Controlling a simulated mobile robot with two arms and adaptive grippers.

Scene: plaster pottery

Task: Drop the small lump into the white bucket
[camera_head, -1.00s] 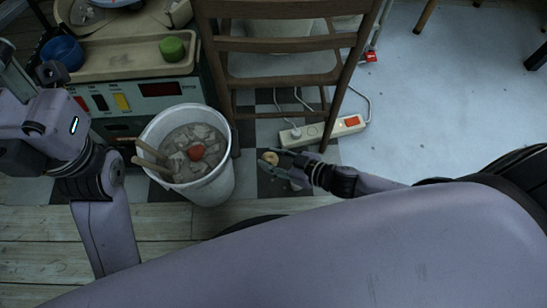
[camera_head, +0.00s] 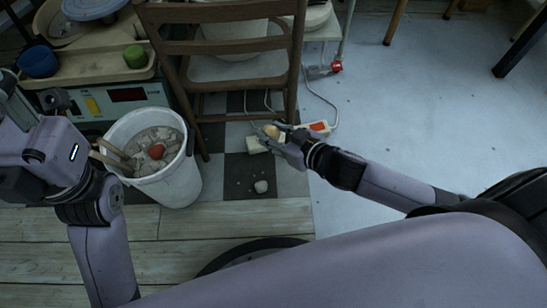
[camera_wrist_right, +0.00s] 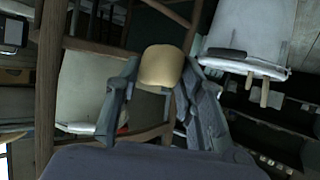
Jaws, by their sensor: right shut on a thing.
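A small tan lump (camera_head: 271,131) is between the fingers of my right gripper (camera_head: 274,134), which is shut on it. In the right wrist view the lump (camera_wrist_right: 161,66) sits between both fingers of the gripper (camera_wrist_right: 158,88). The white bucket (camera_head: 178,187) stands on the floor to the left of the gripper, apart from it. The bucket holds grey water, pale chunks, a reddish round piece and wooden sticks. The bucket (camera_wrist_right: 255,30) also shows at the upper right of the wrist view. My left arm is at the left edge; its fingertips do not show.
A wooden chair (camera_head: 222,47) stands behind the bucket and gripper. A power strip (camera_head: 319,128) with cables lies behind the gripper. A green lump (camera_head: 135,56) is on the bench behind the bucket. Blue floor at right is open.

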